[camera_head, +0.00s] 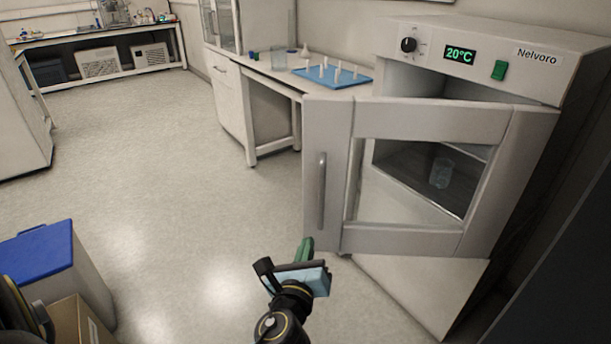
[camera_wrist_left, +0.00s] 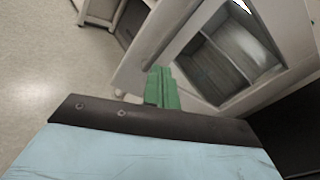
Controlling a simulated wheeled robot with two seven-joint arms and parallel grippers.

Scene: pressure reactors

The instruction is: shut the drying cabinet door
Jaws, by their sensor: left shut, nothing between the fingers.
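The drying cabinet (camera_head: 585,42) stands at the right in the head view, with a display reading 20°C and a green switch. Its framed glass door (camera_head: 430,119) is partly open, swung out toward me. A vertical bar handle (camera_head: 321,192) is on the door's left side. A glass beaker (camera_head: 441,172) shows through the pane. My left gripper (camera_head: 306,247) is shut and empty, just below and left of the handle, near the door's lower left corner. The wrist view shows its green fingertips (camera_wrist_left: 162,88) in front of the door frame (camera_wrist_left: 150,50); contact is unclear. My right gripper is out of view.
A bench with a blue pegged tray (camera_head: 335,75) stands behind the door. A blue-lidded bin (camera_head: 38,258) and a cardboard box (camera_head: 78,322) are at the lower left. The floor (camera_head: 185,190) between is clear. A dark panel borders the right.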

